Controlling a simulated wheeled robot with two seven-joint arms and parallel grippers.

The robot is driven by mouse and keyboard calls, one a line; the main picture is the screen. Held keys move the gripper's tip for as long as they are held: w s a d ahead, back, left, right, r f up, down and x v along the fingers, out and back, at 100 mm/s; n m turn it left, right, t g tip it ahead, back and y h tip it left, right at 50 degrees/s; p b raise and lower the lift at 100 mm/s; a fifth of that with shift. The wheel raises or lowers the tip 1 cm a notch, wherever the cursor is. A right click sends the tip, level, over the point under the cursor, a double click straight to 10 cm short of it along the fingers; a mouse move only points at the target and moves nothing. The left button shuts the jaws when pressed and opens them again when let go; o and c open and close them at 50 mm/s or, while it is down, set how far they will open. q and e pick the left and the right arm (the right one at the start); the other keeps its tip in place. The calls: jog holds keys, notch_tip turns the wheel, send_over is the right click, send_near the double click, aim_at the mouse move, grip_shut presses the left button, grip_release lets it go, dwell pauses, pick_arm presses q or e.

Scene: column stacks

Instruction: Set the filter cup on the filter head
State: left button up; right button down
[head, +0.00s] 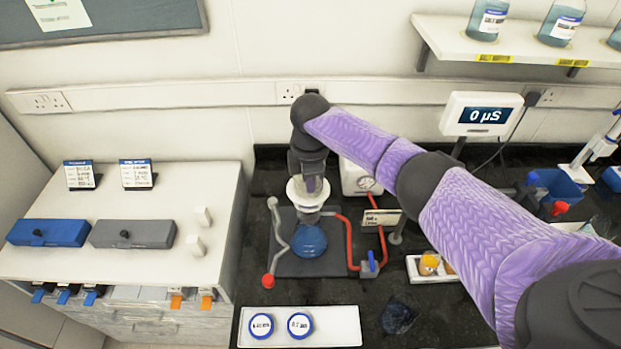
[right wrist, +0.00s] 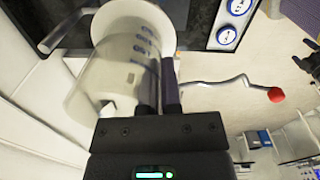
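My right gripper (head: 310,180) reaches in from above, its fingers close together at the white, translucent filter cup (head: 294,190). In the right wrist view, the cup (right wrist: 125,75) with blue marks fills the space at the fingers (right wrist: 160,95), which appear closed on its wall. Whether cup and head touch cannot be told. A dark shape at the right wrist view's right edge may be my left gripper (right wrist: 308,62).
A bent lever with a red knob (head: 268,281) stands left of the vessel; a red hose (head: 350,240) runs right. A white tray (head: 335,328) with two blue-rimmed lids lies in front. A small tray (head: 416,268) and a display (head: 482,114) are at the right.

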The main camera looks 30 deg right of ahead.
jog(key=shift+c, duration=1.8)
grip_release()
notch_tip(320, 180, up, 9)
jog(key=p, duration=0.9)
jog(key=shift+p, duration=0.35)
jog(key=shift+f, duration=0.1)
